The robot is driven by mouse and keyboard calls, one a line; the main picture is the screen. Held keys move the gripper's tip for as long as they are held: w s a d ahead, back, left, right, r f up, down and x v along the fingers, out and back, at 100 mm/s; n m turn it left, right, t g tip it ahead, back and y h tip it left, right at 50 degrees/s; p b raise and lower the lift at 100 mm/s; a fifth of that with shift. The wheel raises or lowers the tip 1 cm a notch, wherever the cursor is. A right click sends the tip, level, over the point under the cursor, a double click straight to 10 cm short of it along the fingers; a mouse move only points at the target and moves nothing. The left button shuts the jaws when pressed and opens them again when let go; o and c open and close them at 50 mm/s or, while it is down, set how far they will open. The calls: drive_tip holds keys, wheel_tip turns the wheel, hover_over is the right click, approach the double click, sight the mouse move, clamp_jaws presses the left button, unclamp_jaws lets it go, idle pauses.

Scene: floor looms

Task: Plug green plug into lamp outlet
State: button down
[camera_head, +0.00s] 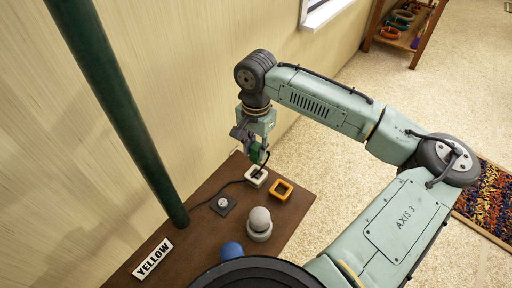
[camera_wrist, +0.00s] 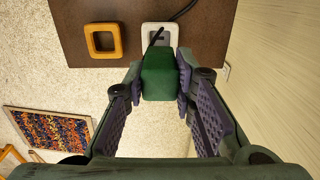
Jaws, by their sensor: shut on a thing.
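My gripper (camera_head: 257,153) is shut on the green plug (camera_wrist: 161,76), with a purple-padded finger on each side of it. The plug also shows in the head view as a small green block (camera_head: 255,152). It is held above the table's far end, close to a white square outlet block (camera_head: 249,181). In the wrist view the white block (camera_wrist: 148,44) lies just beyond the plug, which covers part of it. A black cord runs by the plug and the block. I cannot tell whether plug and block touch. A grey-white lamp-like ball on a base (camera_head: 259,220) stands nearer on the table.
An orange square frame (camera_head: 289,183) lies right of the white block. A dark square plate (camera_head: 231,208), a blue ball (camera_head: 231,250) and a YELLOW sign (camera_head: 152,259) are on the brown table (camera_head: 198,236). A green pole (camera_head: 125,110) stands at left, near the wall.

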sight(256, 160)
drive_tip(key=shift+p, duration=0.3)
drive_tip(key=shift+f+b, duration=1.1)
drive_tip(key=shift+f, duration=0.95)
drive_tip(key=shift+f, duration=0.1)
drive_tip(key=shift+f+b, duration=0.4)
drive_tip(key=shift+f, duration=0.4)
drive_tip(key=shift+r+p, duration=0.1)
drive_tip(key=shift+p, duration=0.75)
drive_tip(key=shift+f+b, duration=0.75)
drive_tip(key=shift+f, duration=0.95)
drive_tip(key=c, duration=1.2)
unclamp_jaws()
drive_tip(key=shift+c, duration=0.2)
